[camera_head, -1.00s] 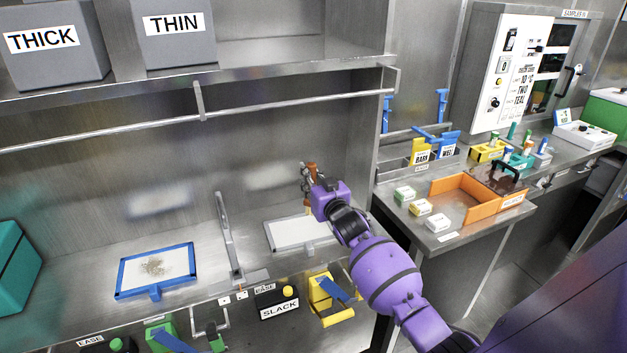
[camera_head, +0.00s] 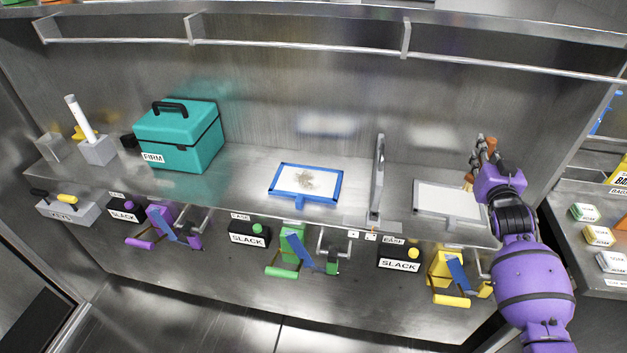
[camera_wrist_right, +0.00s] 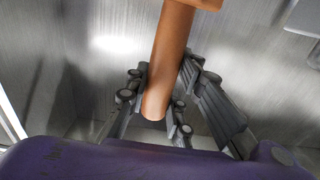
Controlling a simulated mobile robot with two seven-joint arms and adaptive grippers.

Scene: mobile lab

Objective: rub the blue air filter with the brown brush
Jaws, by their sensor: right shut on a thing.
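The blue air filter (camera_head: 284,187) lies on the steel counter in the middle of the head view. It has a blue frame, a pale panel and a patch of brownish debris at its centre. My right gripper (camera_head: 482,160) is above the counter at the right, over the far edge of a white panel. It is shut on the brown brush (camera_head: 491,146), whose brown handle (camera_wrist_right: 169,65) stands between the fingers in the right wrist view. The brush is well to the right of the filter and apart from it. My left gripper is not in view.
A steel upright handle (camera_head: 377,178) stands between the blue filter and the white panel (camera_head: 447,200). A teal case (camera_head: 178,138) stands left on the counter. A rail (camera_head: 300,48) runs above. Clamps with coloured handles line the front edge.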

